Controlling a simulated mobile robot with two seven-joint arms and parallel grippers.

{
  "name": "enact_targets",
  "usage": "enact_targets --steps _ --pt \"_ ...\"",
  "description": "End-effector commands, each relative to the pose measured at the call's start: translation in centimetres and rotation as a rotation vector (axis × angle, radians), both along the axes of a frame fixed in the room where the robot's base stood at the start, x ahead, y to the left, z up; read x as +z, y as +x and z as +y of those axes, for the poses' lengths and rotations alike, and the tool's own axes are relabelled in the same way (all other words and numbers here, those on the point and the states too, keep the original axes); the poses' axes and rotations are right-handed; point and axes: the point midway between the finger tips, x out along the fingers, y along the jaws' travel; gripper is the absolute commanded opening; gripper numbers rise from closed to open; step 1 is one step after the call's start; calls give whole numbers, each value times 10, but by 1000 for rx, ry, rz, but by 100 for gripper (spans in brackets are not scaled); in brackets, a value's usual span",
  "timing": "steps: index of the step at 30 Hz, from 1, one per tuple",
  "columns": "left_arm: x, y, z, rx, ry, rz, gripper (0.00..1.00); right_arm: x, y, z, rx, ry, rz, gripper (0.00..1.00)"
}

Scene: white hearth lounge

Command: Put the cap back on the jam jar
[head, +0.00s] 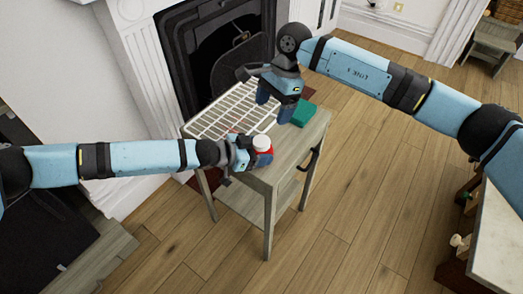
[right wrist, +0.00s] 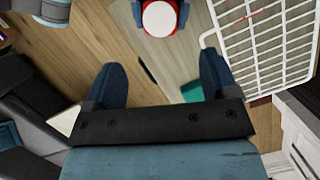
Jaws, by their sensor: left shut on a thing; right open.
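A red jar-like thing (head: 264,152) with a round white top (head: 262,141) is at the front part of the small grey table. My left gripper (head: 254,155) is shut on it from the left side. In the right wrist view the white top (right wrist: 159,17) is a disc with a red rim, between the left gripper's blue fingers. I cannot tell whether the white top is a cap or part of the jar; no separate cap is clearly visible. My right gripper (head: 276,104) is open and empty above the table, behind the jar; its fingers also show in the right wrist view (right wrist: 160,80).
A white wire rack (head: 222,112) covers the table's back left. A teal block (head: 304,113) lies at the table's right edge. The grey table (head: 287,152) has bare room between the jar and the teal block. A dark fireplace (head: 215,50) stands behind.

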Motion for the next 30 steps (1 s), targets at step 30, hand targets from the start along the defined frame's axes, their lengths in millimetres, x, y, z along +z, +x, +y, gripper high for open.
enact_targets --steps 30 --pt "1 0 0 0 -1 0 0 -96 -17 24 -1 0 0 76"
